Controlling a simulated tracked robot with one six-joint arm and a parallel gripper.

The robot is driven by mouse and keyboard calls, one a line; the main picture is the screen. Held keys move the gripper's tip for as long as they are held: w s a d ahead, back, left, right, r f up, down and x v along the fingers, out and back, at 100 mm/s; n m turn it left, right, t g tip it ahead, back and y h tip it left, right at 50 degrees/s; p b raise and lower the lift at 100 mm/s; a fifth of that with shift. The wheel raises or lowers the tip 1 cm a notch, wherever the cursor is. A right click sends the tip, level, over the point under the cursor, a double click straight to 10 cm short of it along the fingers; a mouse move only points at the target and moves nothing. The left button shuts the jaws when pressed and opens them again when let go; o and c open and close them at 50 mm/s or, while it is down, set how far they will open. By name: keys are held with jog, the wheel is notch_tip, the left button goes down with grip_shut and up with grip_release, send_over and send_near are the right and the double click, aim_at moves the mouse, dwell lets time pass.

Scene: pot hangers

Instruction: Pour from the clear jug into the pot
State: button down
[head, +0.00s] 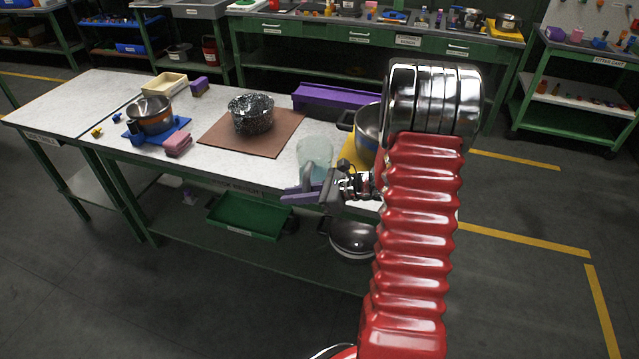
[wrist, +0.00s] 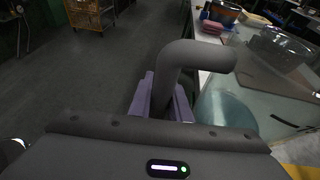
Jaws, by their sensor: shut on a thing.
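The clear jug (head: 315,150) is near the table's front edge in the head view, with a bluish tint low inside. It looks roughly upright; I cannot tell whether its base touches the table. It also shows in the wrist view (wrist: 224,108). My gripper (head: 306,192) has purple fingers (wrist: 160,98), shut on the jug's grey curved handle (wrist: 178,62). A dark speckled pot (head: 251,116) stands on a brown mat, left of and beyond the jug. A steel pot (head: 367,128) on a yellow mat is right of it, partly hidden by my arm.
Another steel pot (head: 150,114) stands on a blue mat at left, near a pink block (head: 178,144) and cream tray (head: 166,85). A long purple piece (head: 335,97) lies at the back edge. A green tray (head: 247,217) is on the lower shelf. The brown mat (head: 220,137) is bare around its pot.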

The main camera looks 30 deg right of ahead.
jog(key=a+f+n+g, duration=0.1)
jog(key=a+f, duration=0.2)
jog(key=a, duration=0.5)
jog(key=a+f+n+g+y, duration=0.1)
jog(key=a+f, duration=0.2)
jog(key=a, duration=0.5)
jog(key=shift+w+a+y, duration=0.15)
jog(key=shift+a+y, duration=0.15)
